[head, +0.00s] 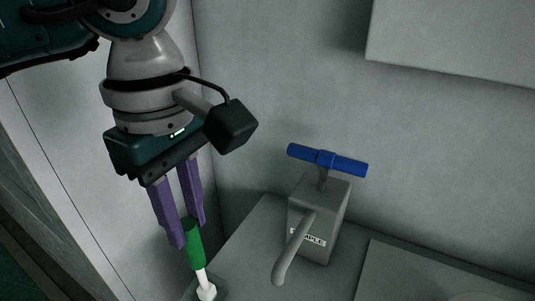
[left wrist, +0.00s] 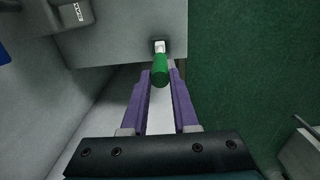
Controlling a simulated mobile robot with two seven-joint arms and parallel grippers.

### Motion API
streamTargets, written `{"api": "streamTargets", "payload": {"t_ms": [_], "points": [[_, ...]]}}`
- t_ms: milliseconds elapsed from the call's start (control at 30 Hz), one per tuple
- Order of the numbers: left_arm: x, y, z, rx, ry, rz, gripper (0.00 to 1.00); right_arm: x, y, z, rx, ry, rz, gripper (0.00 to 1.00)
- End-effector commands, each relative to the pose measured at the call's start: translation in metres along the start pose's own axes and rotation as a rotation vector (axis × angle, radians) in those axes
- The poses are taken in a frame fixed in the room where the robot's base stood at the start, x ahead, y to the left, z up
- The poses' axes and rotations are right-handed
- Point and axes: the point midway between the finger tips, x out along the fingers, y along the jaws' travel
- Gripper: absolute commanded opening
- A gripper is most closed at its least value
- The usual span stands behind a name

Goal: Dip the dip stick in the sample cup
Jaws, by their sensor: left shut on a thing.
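The dip stick has a green handle (head: 194,246) and a white lower end (head: 206,288). My left gripper (head: 188,236) has its purple fingers shut on the green handle. The stick hangs below the fingers, slightly tilted, its white end at the grey ledge's left corner. A small greyish square-edged thing surrounds that end; I cannot tell whether it is a holder or the sample cup. In the left wrist view the green handle (left wrist: 160,72) sits at the fingertips, with the white end (left wrist: 159,47) beyond in a dark square outline. No sample cup is clearly identifiable. My right gripper is out of view.
A grey sample tap (head: 319,215) with a blue T-handle (head: 327,160), a curved spout and a partly hidden label stands on the grey ledge (head: 248,262), right of my gripper. A grey panel (head: 455,40) juts out at the upper right. Walls close off the back and left.

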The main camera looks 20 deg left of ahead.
Motion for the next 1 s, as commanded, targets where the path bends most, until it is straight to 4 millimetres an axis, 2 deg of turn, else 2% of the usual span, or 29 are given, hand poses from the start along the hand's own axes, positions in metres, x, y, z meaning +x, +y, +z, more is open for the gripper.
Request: {"api": "streamTargets", "payload": {"t_ms": [367, 1000], "points": [[-0.002, 0.000, 0.000, 0.000, 0.000, 0.000, 0.00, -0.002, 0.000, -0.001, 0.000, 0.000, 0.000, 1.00], [-0.037, 0.000, 0.000, 0.000, 0.001, 0.000, 0.00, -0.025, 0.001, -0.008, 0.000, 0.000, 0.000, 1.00]]}}
